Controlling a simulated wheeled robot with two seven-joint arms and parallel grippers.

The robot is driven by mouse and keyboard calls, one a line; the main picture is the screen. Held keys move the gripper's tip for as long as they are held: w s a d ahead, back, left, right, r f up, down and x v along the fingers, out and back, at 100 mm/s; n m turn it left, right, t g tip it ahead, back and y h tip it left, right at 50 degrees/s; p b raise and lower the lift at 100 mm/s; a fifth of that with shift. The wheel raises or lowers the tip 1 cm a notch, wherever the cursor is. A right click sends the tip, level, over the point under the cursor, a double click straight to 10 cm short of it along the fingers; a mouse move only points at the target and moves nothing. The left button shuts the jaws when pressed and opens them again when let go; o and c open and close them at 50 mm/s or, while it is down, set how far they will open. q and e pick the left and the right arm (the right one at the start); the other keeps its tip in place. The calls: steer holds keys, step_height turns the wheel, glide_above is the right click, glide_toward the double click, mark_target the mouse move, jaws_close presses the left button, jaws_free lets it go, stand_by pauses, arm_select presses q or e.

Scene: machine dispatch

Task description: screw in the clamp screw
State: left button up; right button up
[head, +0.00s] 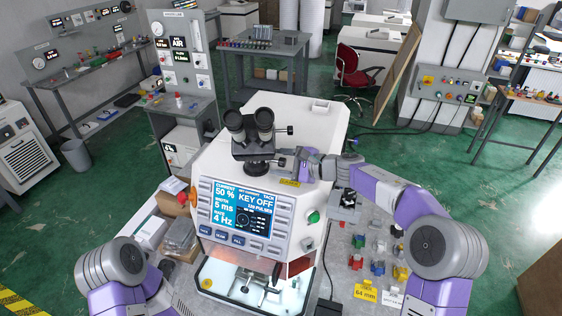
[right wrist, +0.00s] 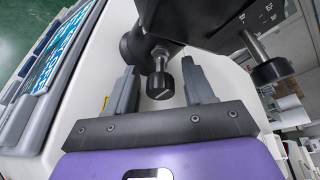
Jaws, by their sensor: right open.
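The clamp screw, with a black ribbed knob (right wrist: 160,83) on a grey shank, sticks out below the dark collar (right wrist: 136,44) of the eyepiece head in the right wrist view. My right gripper (right wrist: 159,70) is open, with one finger on each side of the knob and gaps between. In the head view my right gripper (head: 288,161) is at the right of the black binocular head (head: 250,128), by its base; the screw is too small to make out there. Of my left arm only links show at the lower left; its gripper is not visible.
A second black knob (right wrist: 273,71) stands out to the right of the clamp screw. The white machine (head: 300,118) has a lit display (head: 238,207) in front.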

jaws_close()
steer(key=shift+m+g+b, duration=0.4)
steer(key=shift+m+b, duration=0.05)
steer(key=shift+m, duration=0.15)
steer(key=shift+f+m+g+y, duration=0.15)
steer(key=shift+m+g, duration=0.3)
steer(key=shift+m, duration=0.45)
steer(key=shift+r+m+g+y, duration=0.1)
steer(key=shift+m+g+y, duration=0.25)
steer(key=shift+m, duration=0.55)
steer(key=shift+g, duration=0.3)
jaws_free()
